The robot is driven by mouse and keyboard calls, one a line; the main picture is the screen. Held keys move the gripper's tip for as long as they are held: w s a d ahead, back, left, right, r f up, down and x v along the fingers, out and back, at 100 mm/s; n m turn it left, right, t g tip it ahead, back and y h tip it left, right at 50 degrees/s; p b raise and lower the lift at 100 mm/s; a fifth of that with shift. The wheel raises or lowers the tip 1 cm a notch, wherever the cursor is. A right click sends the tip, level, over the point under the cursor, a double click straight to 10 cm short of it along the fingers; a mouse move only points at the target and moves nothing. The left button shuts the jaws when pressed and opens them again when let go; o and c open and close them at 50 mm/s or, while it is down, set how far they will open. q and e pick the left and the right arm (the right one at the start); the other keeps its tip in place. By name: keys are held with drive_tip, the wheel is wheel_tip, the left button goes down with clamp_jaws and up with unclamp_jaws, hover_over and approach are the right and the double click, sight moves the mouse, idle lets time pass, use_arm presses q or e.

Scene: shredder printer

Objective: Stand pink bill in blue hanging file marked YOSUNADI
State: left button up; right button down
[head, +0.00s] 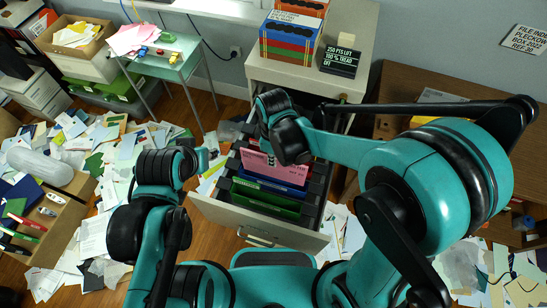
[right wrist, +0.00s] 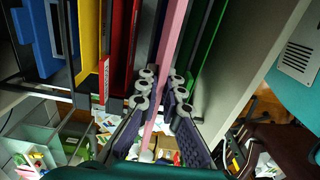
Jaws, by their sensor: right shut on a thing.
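The pink bill (head: 281,170) is upright over the open drawer (head: 211,209), just behind a blue hanging file (head: 262,187). My right gripper (right wrist: 161,88) is shut on the bill; its fingers lie on both sides of it in the right wrist view, where the bill is a thin edge-on strip (right wrist: 172,37). The bill's lower edge is hidden, so I cannot tell if it is inside the file. A green hanging file (head: 262,204) is in front of the blue one. File labels are too small to read. My left arm is at left; its fingers do not show clearly.
Red (right wrist: 119,45) and yellow (right wrist: 90,40) files hang beside the bill in the right wrist view. A cabinet top with an orange-blue organizer (head: 292,36) and a black sign (head: 340,61) stands behind the drawer. Papers cover the floor. A small green table (head: 168,57) is at back left.

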sight(274, 169)
drive_tip(key=shift+f+b, duration=3.15)
drive_tip(key=shift+f, duration=0.5)
drive_tip(key=c, duration=1.6)
unclamp_jaws()
drive_tip(key=shift+r, duration=0.15)
wheel_tip(274, 169, up, 12)
drive_tip(key=shift+f, duration=0.1)
drive_tip(key=shift+d, duration=0.1)
drive_tip(key=s+d+f+m+t+b, duration=0.1)
drive_tip(key=d+m+t, duration=0.1)
drive_tip(key=d+m, duration=0.2)
drive_tip(key=s+d+f+m+t+b, duration=0.1)
drive_tip(key=s+d+m+t+b, duration=0.1)
drive_tip(key=d+m, duration=0.3)
drive_tip(key=s+d+f+m+t+b, duration=0.2)
drive_tip(key=d+m, duration=0.3)
drive_tip(key=d, duration=0.3)
drive_tip(key=shift+s+d+t, duration=0.1)
drive_tip(key=shift+d+t, duration=0.2)
drive_tip(key=shift+t, duration=0.3)
